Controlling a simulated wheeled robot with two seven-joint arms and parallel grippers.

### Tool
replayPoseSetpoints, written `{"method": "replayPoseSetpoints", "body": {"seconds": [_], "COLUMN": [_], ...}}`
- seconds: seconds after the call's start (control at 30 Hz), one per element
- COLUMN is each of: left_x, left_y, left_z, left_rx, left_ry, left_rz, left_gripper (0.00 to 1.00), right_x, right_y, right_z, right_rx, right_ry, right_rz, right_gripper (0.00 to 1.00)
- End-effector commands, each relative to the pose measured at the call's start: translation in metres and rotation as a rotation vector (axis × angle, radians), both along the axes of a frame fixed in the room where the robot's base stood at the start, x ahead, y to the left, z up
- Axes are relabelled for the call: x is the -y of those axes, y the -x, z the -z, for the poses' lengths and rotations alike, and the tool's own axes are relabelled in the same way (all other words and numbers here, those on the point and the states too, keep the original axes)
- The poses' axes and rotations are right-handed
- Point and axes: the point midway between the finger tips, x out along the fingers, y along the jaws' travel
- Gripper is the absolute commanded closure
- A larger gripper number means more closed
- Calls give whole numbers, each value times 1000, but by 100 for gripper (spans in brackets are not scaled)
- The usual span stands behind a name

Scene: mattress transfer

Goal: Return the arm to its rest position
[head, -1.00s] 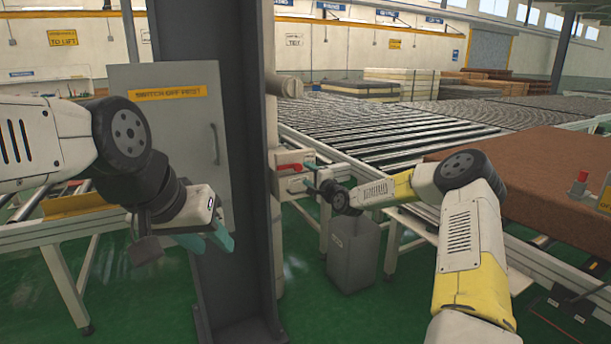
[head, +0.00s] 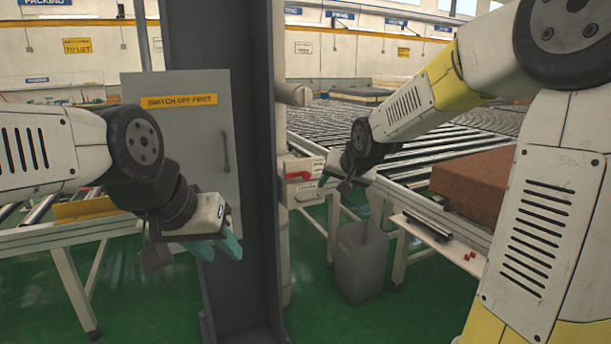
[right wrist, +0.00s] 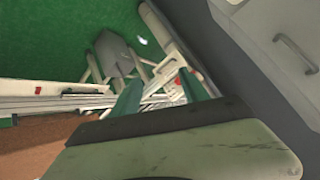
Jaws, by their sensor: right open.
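My right arm reaches in from the right in the head view, its wrist in front of the roller conveyor. My right gripper (right wrist: 162,92) shows in the right wrist view with two teal fingers spread apart and nothing between them. In the head view its fingers are hard to make out beside the switch box. My left gripper (head: 220,246) hangs in front of the dark steel column (head: 222,130), teal fingers pointing down and right. I see nothing in it, but the gap between its fingers is unclear.
A grey cabinet (head: 190,112) stands behind my left arm. A switch box with a red handle (head: 303,176) and a grey bin (head: 361,262) stand right of the column. A brown mattress (head: 470,180) lies by the roller conveyor (head: 340,120). Green floor is open below.

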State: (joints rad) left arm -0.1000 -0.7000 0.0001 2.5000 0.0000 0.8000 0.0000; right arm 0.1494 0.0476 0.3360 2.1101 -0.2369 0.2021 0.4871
Motion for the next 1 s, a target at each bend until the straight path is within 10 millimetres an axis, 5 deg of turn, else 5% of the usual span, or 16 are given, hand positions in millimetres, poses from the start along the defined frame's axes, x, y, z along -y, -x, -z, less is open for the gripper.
{"method": "replayPoseSetpoints", "body": {"seconds": [0.23, 0.5, 0.7, 1.0], "left_x": [0, 0, 0, 0], "left_y": [0, 0, 0, 0], "left_z": [0, 0, 0, 0], "left_rx": [0, 0, 0, 0], "left_ry": [0, 0, 0, 0], "left_rz": [0, 0, 0, 0], "left_gripper": [64, 64, 64, 64], "right_x": [45, 64, 65, 65], "right_y": [131, 250, 284, 285], "right_z": [-25, -14, -6, -5], "right_rx": [-87, -177, -203, -204], "right_ry": [164, 184, 171, 171], "right_rz": [-35, -131, -179, -182], "right_gripper": [47, 47, 47, 47]}}
